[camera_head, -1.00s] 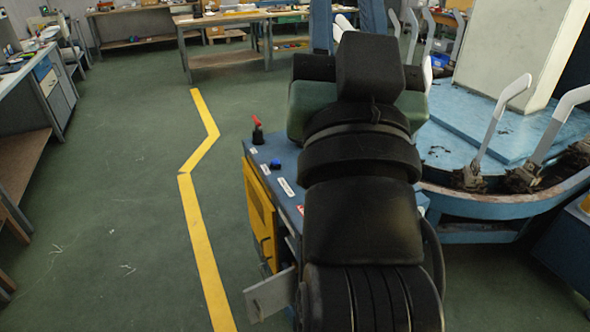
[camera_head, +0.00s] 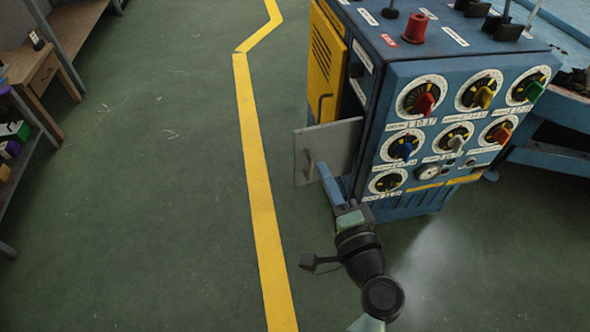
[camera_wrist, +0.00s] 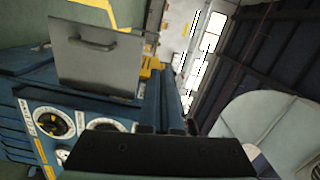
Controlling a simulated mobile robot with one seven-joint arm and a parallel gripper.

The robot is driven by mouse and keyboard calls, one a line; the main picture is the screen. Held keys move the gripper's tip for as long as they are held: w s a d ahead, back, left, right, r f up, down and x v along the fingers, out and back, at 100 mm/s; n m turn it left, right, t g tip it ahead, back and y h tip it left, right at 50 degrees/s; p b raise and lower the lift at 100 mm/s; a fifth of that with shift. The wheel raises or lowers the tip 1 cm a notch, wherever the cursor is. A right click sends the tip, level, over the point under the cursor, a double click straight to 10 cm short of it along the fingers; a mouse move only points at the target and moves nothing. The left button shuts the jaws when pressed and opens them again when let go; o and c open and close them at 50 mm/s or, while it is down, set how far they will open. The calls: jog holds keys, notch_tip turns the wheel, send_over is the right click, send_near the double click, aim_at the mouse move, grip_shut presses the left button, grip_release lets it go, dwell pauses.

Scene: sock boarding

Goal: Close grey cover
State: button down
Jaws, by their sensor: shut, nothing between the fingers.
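The grey cover (camera_head: 325,148) is a flat plate with a handle. It stands open, sticking out to the left from the lower left side of the blue control box (camera_head: 455,118). In the wrist view the grey cover (camera_wrist: 110,72) shows its face and dark handle, upper left of my gripper. My gripper (camera_head: 328,178) is shut and empty, low in front of the cover's right part, near the box's left front corner. I cannot tell whether it touches the cover. The cover's hinge side is partly hidden.
A yellow door (camera_head: 327,62) is on the box's left side, above the cover. Several coloured knobs cover the box front, and a red button (camera_head: 415,27) stands on top. The green floor left of the cover is clear, with a yellow line (camera_head: 258,185). Shelves stand far left.

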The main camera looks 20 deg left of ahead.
jog(key=m+b, duration=0.2)
send_near(295, 140)
jog(key=b+x, duration=0.3)
jog(key=x, duration=0.4)
jog(key=shift+s, duration=0.1)
